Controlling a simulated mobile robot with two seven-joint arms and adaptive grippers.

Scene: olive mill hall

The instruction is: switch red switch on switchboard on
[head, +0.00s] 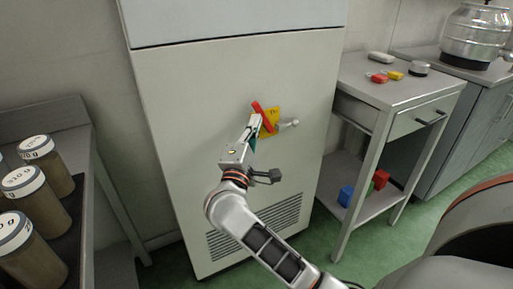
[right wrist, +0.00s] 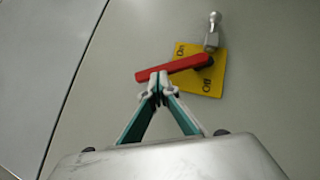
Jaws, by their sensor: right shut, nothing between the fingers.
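The red switch (head: 260,112) is a long red lever on a yellow plate (head: 273,116) on the front of the tall pale switchboard cabinet (head: 180,120). In the right wrist view the red switch (right wrist: 170,69) points left from its pivot on the yellow plate (right wrist: 202,82). "On" is printed near the plate's top and "Off" near its bottom. My right gripper (right wrist: 159,92) is shut and empty, its tips just below the lever's free left end; I cannot tell whether they touch it. It also shows in the head view (head: 256,121). My left gripper is not in view.
A silver knob (head: 293,123) sticks out beside the yellow plate. A grey side table (head: 385,92) with small items stands to the right, with blocks on its lower shelf. Several lidded jars (head: 44,165) stand at the left. A steel pot (head: 474,35) is at the back right.

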